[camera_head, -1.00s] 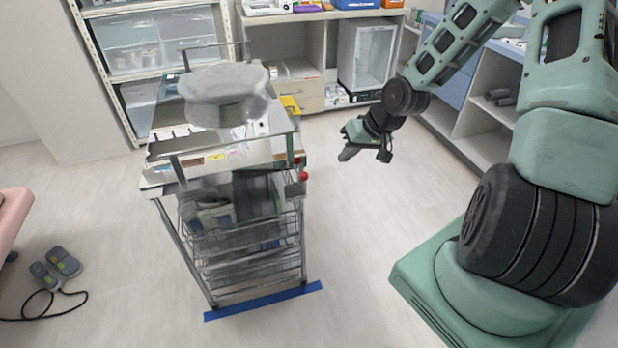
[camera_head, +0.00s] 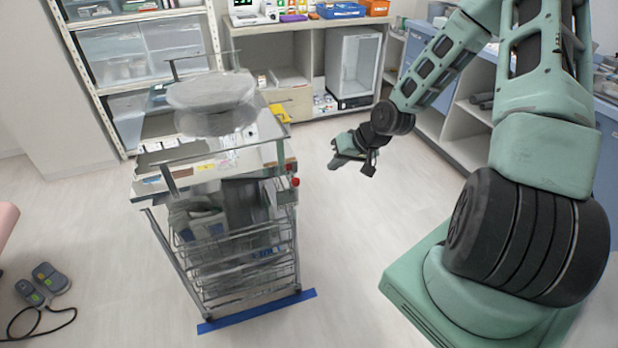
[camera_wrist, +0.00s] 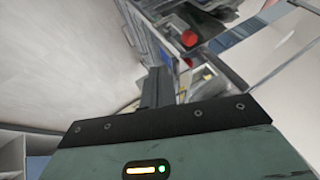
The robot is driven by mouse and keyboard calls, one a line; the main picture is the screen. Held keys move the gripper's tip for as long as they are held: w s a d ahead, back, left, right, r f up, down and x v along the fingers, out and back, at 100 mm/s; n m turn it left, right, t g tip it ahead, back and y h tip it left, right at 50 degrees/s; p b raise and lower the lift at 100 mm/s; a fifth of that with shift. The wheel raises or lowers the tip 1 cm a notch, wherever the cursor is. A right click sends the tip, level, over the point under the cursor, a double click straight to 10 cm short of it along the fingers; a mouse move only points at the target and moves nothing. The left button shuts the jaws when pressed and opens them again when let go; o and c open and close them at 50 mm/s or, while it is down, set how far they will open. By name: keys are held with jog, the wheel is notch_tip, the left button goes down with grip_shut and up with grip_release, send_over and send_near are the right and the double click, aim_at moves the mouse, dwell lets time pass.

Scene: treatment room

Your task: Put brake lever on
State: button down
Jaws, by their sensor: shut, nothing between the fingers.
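The metal trolley (camera_head: 222,168) stands left of centre in the head view, with a grey round item on its top and wire baskets below. A small red knob (camera_head: 295,182) is on its right side; a red knob also shows in the wrist view (camera_wrist: 189,39). I cannot make out which part is the brake lever. My gripper (camera_head: 340,162) is shut and empty, in the air to the right of the trolley and apart from it. In the wrist view its dark fingers (camera_wrist: 156,88) point toward the trolley's side.
A blue floor strip (camera_head: 257,311) runs along the trolley's front feet. A foot pedal (camera_head: 45,283) with a cable lies at the lower left. Shelves (camera_head: 140,55) and a glass-door cabinet (camera_head: 354,64) stand behind. The floor between the trolley and my base is clear.

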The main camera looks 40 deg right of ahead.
jog(key=w+a+f+p, duration=0.1)
jog(key=w+a+f, duration=0.4)
jog(key=shift+f, duration=0.35)
